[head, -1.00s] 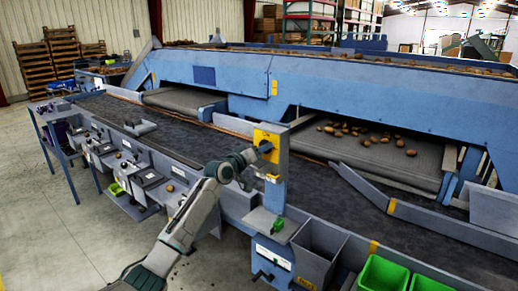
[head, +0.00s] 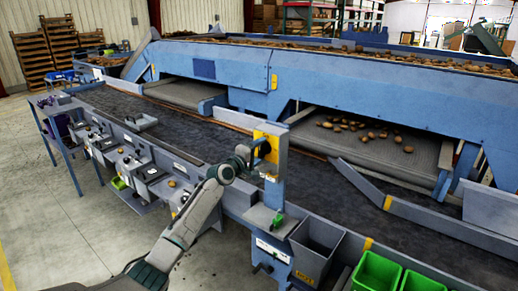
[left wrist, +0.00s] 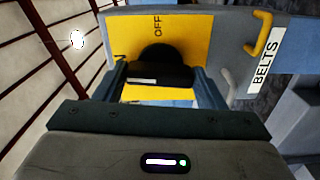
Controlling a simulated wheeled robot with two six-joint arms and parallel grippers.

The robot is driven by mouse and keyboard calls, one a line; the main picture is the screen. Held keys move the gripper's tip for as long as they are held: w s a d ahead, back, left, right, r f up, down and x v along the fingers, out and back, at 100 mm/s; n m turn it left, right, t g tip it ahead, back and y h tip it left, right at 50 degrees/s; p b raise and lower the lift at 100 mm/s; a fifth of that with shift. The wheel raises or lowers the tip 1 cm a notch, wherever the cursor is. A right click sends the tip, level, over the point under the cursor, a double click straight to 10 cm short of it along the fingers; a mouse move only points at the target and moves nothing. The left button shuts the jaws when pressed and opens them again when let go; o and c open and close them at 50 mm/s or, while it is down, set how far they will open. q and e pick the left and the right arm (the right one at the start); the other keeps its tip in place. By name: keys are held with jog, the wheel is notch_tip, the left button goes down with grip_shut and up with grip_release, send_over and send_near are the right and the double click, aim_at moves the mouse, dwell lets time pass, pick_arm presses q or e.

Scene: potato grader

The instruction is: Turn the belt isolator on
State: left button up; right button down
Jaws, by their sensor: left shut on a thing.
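In the left wrist view the plate carries the word OFF at the top and a partly hidden word ending in N at the left. A white BELTS label (left wrist: 265,57) is beside it. My left gripper (head: 257,150) is shut on the knob, a finger on each side. The knob's grip bar lies across the left wrist view, its white mark (left wrist: 142,81) at the left end, toward the N. My right gripper is out of view.
A yellow handle (left wrist: 262,35) sticks out near the plate. Below the post are a small shelf with a green object (head: 277,223), a grey bin (head: 318,237) and green crates (head: 375,271). Potatoes (head: 352,126) lie on a belt behind. The floor at left is open.

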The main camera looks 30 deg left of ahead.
pick_arm(q)
jog(key=shift+n, duration=0.5)
jog(key=shift+p, duration=0.3)
jog(key=o, duration=1)
jog(key=shift+s, duration=0.1)
jog(key=shift+s+a, duration=0.15)
jog(key=shift+s, duration=1.6)
jog(key=shift+s+a, duration=0.15)
jog(key=shift+s, duration=1.65)
jog(key=shift+s+a, duration=0.15)
jog(key=shift+s, duration=1.6)
